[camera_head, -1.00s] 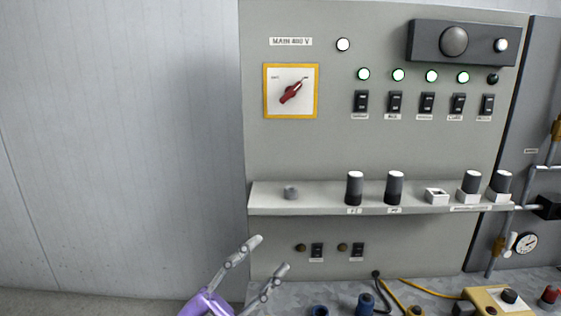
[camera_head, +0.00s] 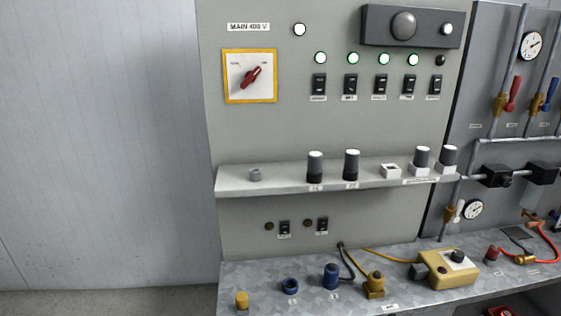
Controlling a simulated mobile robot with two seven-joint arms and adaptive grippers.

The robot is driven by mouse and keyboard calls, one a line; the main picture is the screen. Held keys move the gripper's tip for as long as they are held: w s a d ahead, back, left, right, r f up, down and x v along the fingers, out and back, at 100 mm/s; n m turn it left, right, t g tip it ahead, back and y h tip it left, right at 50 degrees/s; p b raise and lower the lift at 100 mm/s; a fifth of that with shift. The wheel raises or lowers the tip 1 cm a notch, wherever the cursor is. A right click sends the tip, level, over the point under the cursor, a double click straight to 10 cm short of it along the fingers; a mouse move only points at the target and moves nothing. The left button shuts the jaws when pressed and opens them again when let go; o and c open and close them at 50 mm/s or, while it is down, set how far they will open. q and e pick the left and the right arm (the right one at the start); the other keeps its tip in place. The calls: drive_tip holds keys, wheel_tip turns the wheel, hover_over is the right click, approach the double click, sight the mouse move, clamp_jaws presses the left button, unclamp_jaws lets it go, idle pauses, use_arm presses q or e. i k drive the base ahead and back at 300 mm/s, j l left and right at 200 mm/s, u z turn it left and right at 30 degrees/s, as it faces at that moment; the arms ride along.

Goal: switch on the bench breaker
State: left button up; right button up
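A row of black rocker breakers is on the upper part of the grey panel, with small labels too blurred to read. The first four breakers from the left (camera_head: 319,84) sit below lit green lamps (camera_head: 352,59). The rightmost breaker (camera_head: 434,84) sits below a dark lamp (camera_head: 440,60). Which label names the bench breaker I cannot tell. Neither of my grippers is in view.
A shelf (camera_head: 232,181) with several dark cylinders juts out below the breakers. Two small switches (camera_head: 284,227) are under it. The bench (camera_head: 250,274) holds blue and yellow fittings, a yellow control box (camera_head: 447,271) and cables. A pipe panel (camera_head: 476,85) stands at the right.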

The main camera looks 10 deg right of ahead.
sight(437, 86)
drive_tip(key=z, duration=1.25)
